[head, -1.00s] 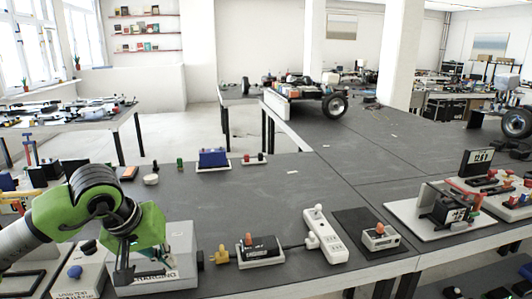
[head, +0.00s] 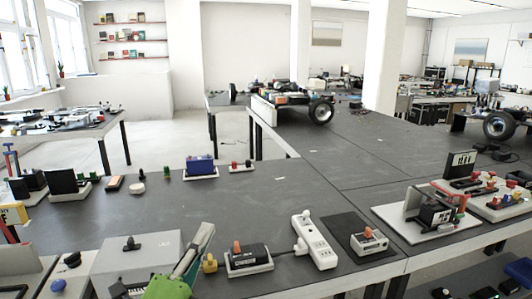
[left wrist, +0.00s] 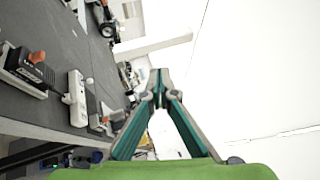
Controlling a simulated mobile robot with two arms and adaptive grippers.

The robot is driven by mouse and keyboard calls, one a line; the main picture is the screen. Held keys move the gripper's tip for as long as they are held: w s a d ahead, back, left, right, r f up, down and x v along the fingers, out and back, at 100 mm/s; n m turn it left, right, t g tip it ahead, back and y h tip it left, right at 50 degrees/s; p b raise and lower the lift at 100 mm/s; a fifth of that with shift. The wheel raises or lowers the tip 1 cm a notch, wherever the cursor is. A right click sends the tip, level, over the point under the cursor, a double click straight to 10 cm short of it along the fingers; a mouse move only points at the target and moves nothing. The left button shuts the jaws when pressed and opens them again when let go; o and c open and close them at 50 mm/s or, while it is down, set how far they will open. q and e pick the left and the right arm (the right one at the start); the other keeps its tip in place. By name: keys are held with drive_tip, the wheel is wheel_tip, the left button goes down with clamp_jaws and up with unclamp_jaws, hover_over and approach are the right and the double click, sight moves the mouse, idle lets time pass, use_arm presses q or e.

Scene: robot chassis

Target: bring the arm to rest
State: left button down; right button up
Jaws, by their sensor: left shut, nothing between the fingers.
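My left gripper (head: 207,230) shows low in the head view, at the front edge of the bench. Its green body is at the bottom edge of the picture and its slim fingers point up and away. In the left wrist view the fingers (left wrist: 160,80) meet at their tips, with nothing between them. The gripper shows in front of the right side of a grey box (head: 150,250) and partly hides it. The rest of the left arm is out of the head view. My right gripper is in no view.
Right of the gripper are a yellow plug (head: 210,264), a black device with an orange knob (head: 248,260) and a white power strip (head: 313,240). A small device (head: 368,241) sits on a dark mat. The bench middle (head: 270,200) is clear.

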use_arm(q)
drive_tip(key=s+a+f+n+g+y, duration=0.25)
drive_tip(key=f+n, duration=0.25)
drive_tip(key=f, duration=0.3)
drive_tip(key=s+a+f+n+g+y, duration=0.2)
drive_tip(key=s+a+f+n+g, duration=0.15)
drive_tip(key=f, duration=0.45)
drive_tip(key=s+a+f+n+g+y, duration=0.2)
drive_tip(key=a+f+n+g, duration=0.1)
drive_tip(key=f+n, duration=0.4)
drive_tip(key=s+f+n+g+h, duration=0.1)
drive_tip(key=s+f+n+g, duration=0.25)
drive_tip(key=s+f, duration=0.55)
drive_tip(key=s+f+n+g, duration=0.2)
drive_tip(key=s+f+g, duration=0.35)
drive_tip(key=s, duration=0.55)
wheel_tip(320, 180, down, 27)
drive_tip(key=s, duration=0.2)
drive_tip(key=s+a+f+m+g, duration=0.1)
drive_tip(key=s+a+f, duration=0.1)
drive_tip(key=s+f, duration=1.3)
drive_tip(key=shift+s+a+g, duration=0.2)
drive_tip(key=shift+s+g, duration=0.2)
drive_tip(key=shift+s, duration=0.3)
